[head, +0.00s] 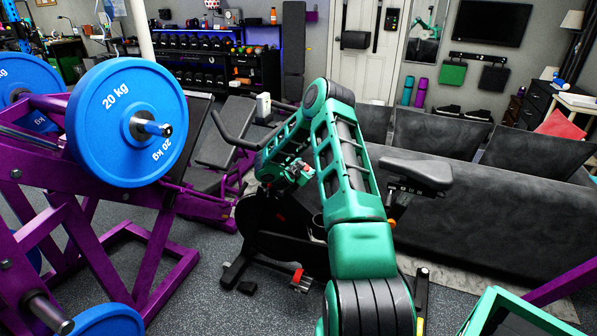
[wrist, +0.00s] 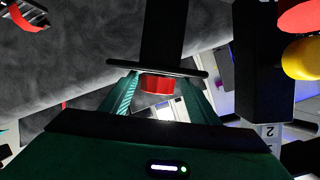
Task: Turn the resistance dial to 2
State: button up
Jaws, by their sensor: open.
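The exercise bike (head: 285,247) stands in front of the sofa, with dark handlebars (head: 228,133) at left and its seat (head: 415,173) at right. A red round knob, apparently the resistance dial (wrist: 158,84), shows in the wrist view below a black post with a thin crossbar. My gripper (wrist: 160,92) is open, with one green finger on each side of the red knob. Whether the fingers touch it I cannot tell. The dial's pointer and scale are not readable. In the head view my green arm covers part of the bike and the gripper's tips.
A purple rack with blue 20 kg plates (head: 126,122) stands close at left. A grey sofa (head: 480,210) lies behind and right of the bike. In the wrist view, a white label with an inverted 2 (wrist: 268,131) and a yellow rounded object (wrist: 302,59) are at right.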

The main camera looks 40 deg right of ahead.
jog(key=v, duration=0.7)
jog(key=shift+a, duration=0.15)
jog(key=shift+r, duration=0.15)
jog(key=s+a+r+n+g+y, duration=0.2)
jog(key=s+a+r, duration=0.2)
jog(key=s+r, duration=0.45)
jog(key=s+a+r+n+g+y, duration=0.2)
jog(key=s+a+r, duration=0.2)
jog(key=s+r, duration=0.4)
jog(key=s+a+r+n+g+y, duration=0.1)
jog(key=s+a+n+y, duration=0.7)
jog(key=s+a, duration=1.5)
jog(key=s+r, duration=0.1)
jog(key=s, duration=0.2)
jog(key=shift+r+g+y, duration=0.4)
jog(key=shift+s, duration=0.15)
